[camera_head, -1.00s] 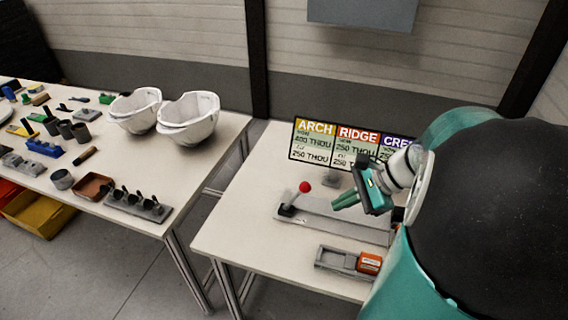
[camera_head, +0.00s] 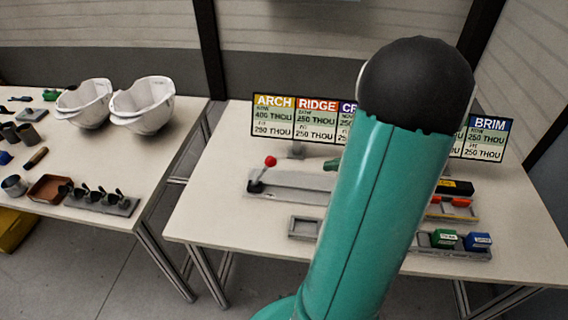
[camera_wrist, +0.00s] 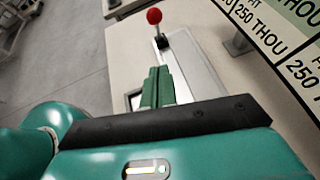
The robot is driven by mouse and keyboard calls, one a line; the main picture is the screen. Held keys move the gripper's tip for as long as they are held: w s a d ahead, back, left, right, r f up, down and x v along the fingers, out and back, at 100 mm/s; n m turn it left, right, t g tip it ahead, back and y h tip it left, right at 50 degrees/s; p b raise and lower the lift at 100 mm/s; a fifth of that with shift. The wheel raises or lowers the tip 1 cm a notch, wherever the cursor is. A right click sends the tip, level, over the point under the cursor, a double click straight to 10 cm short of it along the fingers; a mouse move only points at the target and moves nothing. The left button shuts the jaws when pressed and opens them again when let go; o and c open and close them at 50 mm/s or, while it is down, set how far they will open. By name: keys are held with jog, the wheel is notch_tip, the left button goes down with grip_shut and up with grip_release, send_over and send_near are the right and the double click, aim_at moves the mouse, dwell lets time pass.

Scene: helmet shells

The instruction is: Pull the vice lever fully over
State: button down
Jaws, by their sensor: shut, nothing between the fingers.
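The vice (camera_head: 305,190) is a long, flat grey fixture on the right table. Its lever (camera_head: 263,173) has a red ball knob (camera_head: 270,160) and stands at the fixture's left end, tilted a little to the right. In the wrist view the red knob (camera_wrist: 154,15) shows at the top, beyond my fingertips. My gripper (camera_wrist: 157,76) has its green fingers together and empty, apart from the knob. In the head view only a fingertip of my gripper (camera_head: 331,164) shows, right of the knob; my arm hides the rest and the vice's right end.
A row of label boards (camera_head: 275,116) stands along the back of the table. A grey tray (camera_head: 303,227) lies in front of the vice. Green and blue blocks (camera_head: 443,238) sit in a rack at right. White helmet shells (camera_head: 143,105) stand on the left table.

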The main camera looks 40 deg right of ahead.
jog(key=w+r+x, duration=0.1)
jog(key=r+x, duration=0.1)
jog(key=x, duration=1)
jog(key=shift+w+a, duration=0.3)
jog(key=shift+a, duration=0.15)
jog(key=shift+w+r, duration=0.15)
